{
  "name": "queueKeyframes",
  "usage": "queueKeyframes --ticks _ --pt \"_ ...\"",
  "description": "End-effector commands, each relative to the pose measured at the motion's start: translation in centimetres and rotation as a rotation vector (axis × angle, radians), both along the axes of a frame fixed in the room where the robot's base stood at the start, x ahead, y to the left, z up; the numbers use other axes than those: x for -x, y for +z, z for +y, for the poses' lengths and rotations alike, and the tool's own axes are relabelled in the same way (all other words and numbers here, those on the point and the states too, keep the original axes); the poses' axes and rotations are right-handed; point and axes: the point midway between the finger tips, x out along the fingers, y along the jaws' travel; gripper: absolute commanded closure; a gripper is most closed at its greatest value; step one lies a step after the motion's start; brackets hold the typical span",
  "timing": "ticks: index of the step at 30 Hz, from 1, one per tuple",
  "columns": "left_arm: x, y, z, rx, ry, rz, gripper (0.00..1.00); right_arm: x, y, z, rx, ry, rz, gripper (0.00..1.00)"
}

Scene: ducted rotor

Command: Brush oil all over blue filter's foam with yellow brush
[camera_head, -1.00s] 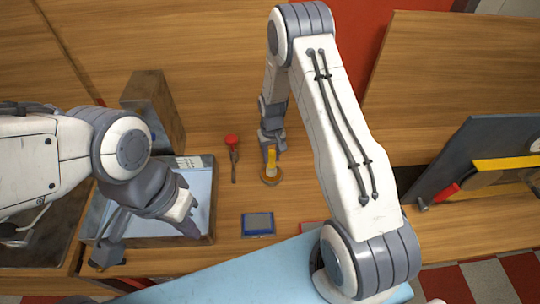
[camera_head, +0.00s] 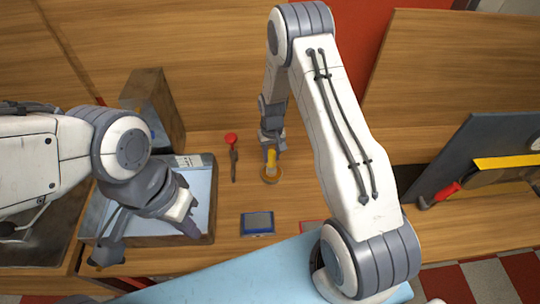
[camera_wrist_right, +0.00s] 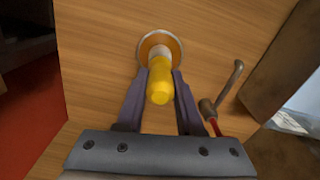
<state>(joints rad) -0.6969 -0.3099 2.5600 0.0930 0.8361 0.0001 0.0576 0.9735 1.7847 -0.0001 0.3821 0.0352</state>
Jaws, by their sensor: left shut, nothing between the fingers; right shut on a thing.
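The blue filter (camera_head: 257,223) lies flat on the wooden table at front centre, its grey foam facing up inside a blue frame. The yellow brush (camera_head: 271,157) stands upright with its lower end at a small round dish (camera_head: 272,175) behind the filter. My right gripper (camera_head: 270,150) is shut on the brush handle. My left gripper (camera_head: 192,230) is shut and empty, above the right front part of the tray, left of the filter.
A grey tray (camera_head: 213,190) with a pale blue inside stands at left, before a metal box (camera_head: 150,95). A red-handled tool (camera_head: 232,140) lies left of the dish. A small red-edged item (camera_head: 310,226) is partly hidden by my right arm. Table between dish and filter is clear.

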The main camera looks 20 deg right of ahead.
Motion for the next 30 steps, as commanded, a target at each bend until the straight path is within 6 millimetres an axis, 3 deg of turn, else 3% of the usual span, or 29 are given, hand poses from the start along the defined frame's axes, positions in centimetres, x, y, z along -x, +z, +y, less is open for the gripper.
queueKeyframes --ticks 18,30 --pt "0.0 0.0 0.0 0.000 0.000 0.000 1.00 0.1 -0.1 0.0 0.000 0.000 0.002 1.00" --pt "0.0 2.1 0.0 0.000 0.000 0.000 1.00 0.0 2.9 0.0 0.000 0.000 0.000 1.00"
